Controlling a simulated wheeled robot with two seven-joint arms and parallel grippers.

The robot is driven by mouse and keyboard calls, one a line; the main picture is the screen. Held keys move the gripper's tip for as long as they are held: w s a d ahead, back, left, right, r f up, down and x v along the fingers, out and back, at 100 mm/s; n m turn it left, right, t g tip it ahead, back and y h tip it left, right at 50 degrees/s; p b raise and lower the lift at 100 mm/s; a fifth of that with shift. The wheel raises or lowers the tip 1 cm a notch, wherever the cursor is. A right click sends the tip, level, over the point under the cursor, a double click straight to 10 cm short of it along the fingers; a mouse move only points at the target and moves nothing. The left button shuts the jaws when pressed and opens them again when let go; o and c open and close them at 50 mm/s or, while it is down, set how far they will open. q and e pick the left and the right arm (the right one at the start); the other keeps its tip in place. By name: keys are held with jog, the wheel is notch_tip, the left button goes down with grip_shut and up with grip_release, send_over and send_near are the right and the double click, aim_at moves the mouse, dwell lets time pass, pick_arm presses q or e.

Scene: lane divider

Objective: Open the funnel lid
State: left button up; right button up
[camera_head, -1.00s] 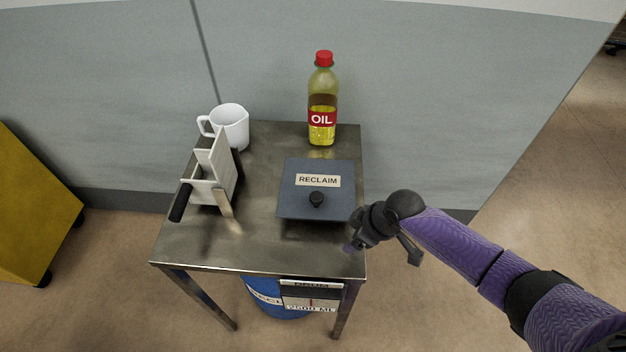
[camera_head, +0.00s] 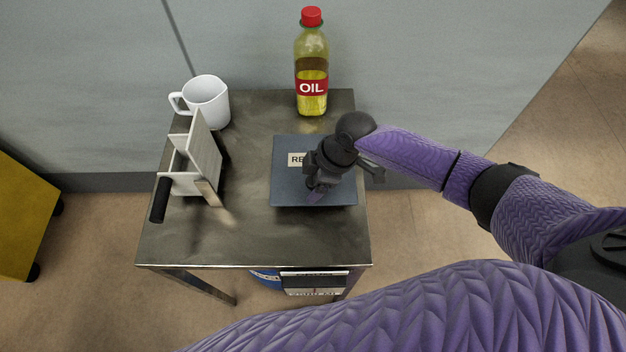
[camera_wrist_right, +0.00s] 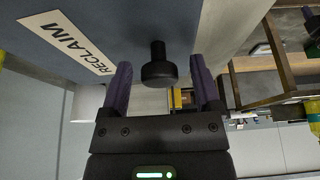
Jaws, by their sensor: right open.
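The funnel lid (camera_head: 288,186) is a flat blue-grey square on the right half of the metal table, lying closed. Its RECLAIM label is partly covered by my right gripper in the head view, and the black knob is hidden there. My right gripper (camera_head: 315,191) is over the lid. In the right wrist view the lid (camera_wrist_right: 120,22) and its label (camera_wrist_right: 70,42) show, and the black knob (camera_wrist_right: 158,72) stands between the two open purple fingers, with a gap on each side. My left gripper is not in view.
The oil bottle (camera_head: 311,75) with a red cap stands behind the lid. A white mug (camera_head: 207,101) and a pale divided holder with a black handle (camera_head: 160,199) stand at the left of the table (camera_head: 250,239). A blue drum (camera_head: 265,277) is below. The table's front is clear.

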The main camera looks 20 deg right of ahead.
jog(key=shift+f, duration=0.1)
grip_shut()
dwell(0.3)
dwell(1.1)
